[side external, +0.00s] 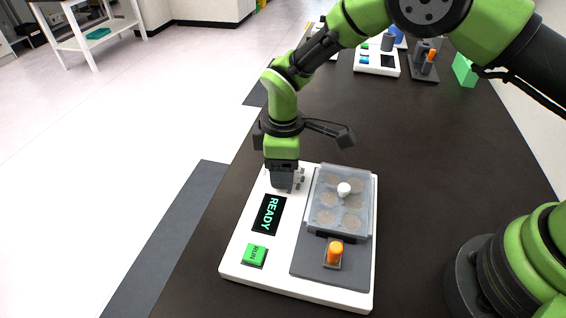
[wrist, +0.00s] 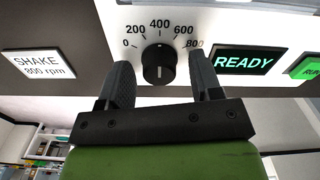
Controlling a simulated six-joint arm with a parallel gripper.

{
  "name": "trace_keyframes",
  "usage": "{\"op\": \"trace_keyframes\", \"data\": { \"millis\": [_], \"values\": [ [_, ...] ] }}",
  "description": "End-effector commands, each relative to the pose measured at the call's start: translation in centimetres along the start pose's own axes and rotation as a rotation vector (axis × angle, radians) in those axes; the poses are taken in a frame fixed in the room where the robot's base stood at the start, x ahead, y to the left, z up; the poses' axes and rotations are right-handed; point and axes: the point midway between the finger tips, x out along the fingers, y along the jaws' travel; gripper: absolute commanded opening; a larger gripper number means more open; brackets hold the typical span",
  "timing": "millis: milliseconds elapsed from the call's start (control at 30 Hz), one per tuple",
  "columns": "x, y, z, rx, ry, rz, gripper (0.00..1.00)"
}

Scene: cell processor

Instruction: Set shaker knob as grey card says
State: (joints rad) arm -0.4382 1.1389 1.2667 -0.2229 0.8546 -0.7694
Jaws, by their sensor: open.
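The black shaker knob (wrist: 158,64) shows in the wrist view below a dial scale (wrist: 160,32) marked 0 to 800. Its pointer looks roughly vertical, near 400, but is hard to read. The grey-edged card (wrist: 36,66) at the left reads "SHAKE 800 rpm". My gripper (wrist: 162,76) is open, with one finger at each side of the knob; contact cannot be told. In the side view my gripper (side external: 283,184) points down at the far left end of the white shaker (side external: 240,243) and hides the knob there.
The READY display (side external: 269,214) and green RUN button (side external: 255,255) lie nearer the camera. A clear-lidded plate (side external: 330,217) with a white lid knob (side external: 344,189) and an orange-topped switch (side external: 335,252) sit at right. Other devices (side external: 377,61) stand farther back. The dark bench right is clear.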

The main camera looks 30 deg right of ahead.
Motion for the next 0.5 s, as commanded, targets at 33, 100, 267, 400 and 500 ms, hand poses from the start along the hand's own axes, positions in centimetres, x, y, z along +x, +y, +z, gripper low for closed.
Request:
{"op": "trace_keyframes", "data": {
  "millis": [33,100,267,400,500],
  "values": [
    [-0.02,0.0,0.0,0.0,0.0,0.0,0.59],
    [-0.02,0.0,0.0,0.0,0.0,0.0,0.43],
    [-0.03,0.0,0.0,0.0,0.0,0.0,0.09],
    [-0.04,-0.01,0.01,0.003,0.0,0.0,0.1],
    [-0.05,0.0,0.01,0.015,-0.001,0.0,0.1]
  ]
}}
